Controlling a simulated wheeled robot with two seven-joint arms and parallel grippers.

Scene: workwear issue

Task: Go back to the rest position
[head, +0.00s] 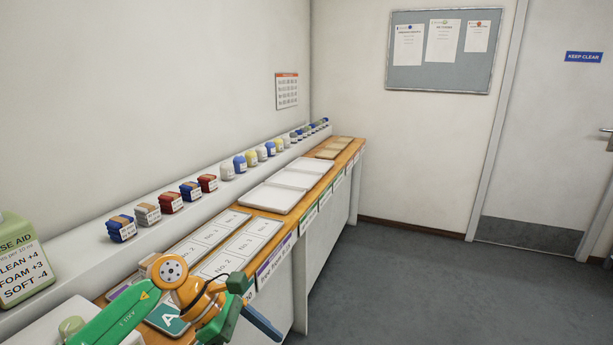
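My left arm comes in from the lower left, with green links and orange joints, over the near end of the wooden counter (188,333). I see a blue-grey part pointing down and right there, but not whether the fingers are open or shut. I make out nothing held. My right gripper is out of view.
White numbered cards (240,246) and white trays (272,197) lie along the counter. Folded bundles (121,229) and small jars (240,164) line the ledge behind. A green bottle (22,262) stands at left. The grey floor (430,285) at right is clear up to the door (552,130).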

